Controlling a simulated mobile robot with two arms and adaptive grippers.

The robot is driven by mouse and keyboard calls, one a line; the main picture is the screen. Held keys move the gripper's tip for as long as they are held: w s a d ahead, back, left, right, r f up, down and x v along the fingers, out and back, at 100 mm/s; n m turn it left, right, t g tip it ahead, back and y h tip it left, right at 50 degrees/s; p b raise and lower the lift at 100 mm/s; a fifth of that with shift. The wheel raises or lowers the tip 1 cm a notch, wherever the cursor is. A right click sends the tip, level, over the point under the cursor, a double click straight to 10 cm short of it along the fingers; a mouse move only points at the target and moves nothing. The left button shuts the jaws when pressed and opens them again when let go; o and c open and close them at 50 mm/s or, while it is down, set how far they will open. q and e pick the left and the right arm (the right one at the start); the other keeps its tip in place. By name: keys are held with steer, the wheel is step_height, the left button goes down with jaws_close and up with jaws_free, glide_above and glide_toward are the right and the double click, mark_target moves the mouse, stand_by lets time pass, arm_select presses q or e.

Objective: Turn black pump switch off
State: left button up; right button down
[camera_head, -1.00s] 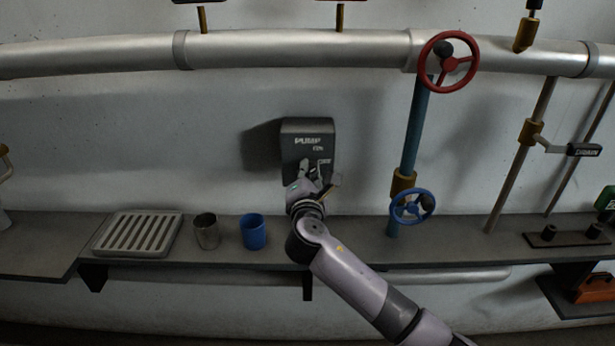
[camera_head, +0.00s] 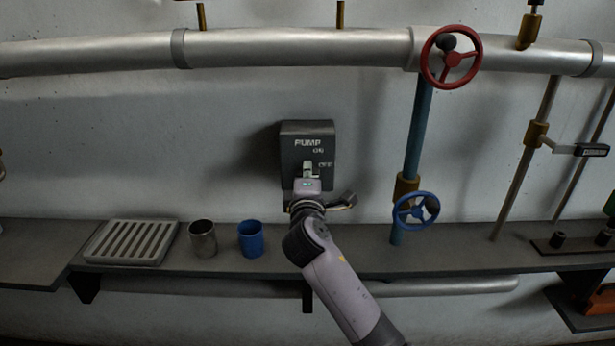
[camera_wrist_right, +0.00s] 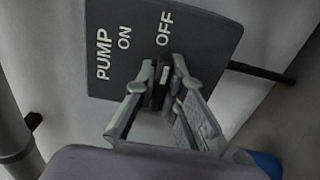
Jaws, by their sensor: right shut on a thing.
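The black pump switch box (camera_head: 291,152) is on the wall above the shelf, marked PUMP, ON and OFF. It fills the upper part of the right wrist view (camera_wrist_right: 205,55). My right gripper (camera_head: 309,171) is in front of the lower half of the box. In the right wrist view its fingertips (camera_wrist_right: 162,78) are shut on the dark switch lever (camera_wrist_right: 158,90), one on each side. The lever is level with the OFF word and beside it, below the ON line. My fingers hide part of the lever. My left gripper is not in view.
A shelf (camera_head: 350,262) runs below the box, holding a slatted tray (camera_head: 128,241), a metal cup (camera_head: 203,239) and a blue cup (camera_head: 251,239). To the right are a blue valve wheel (camera_head: 415,211) and a red one (camera_head: 451,57). The wall left of the box is clear.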

steer(key=shift+f, duration=0.1)
stand_by(0.4)
steer(key=c, duration=1.7)
jaws_free()
steer(key=shift+o, duration=0.2)
steer(key=shift+s, duration=0.15)
steer(key=s, duration=1.1)
steer(key=shift+s, duration=0.4)
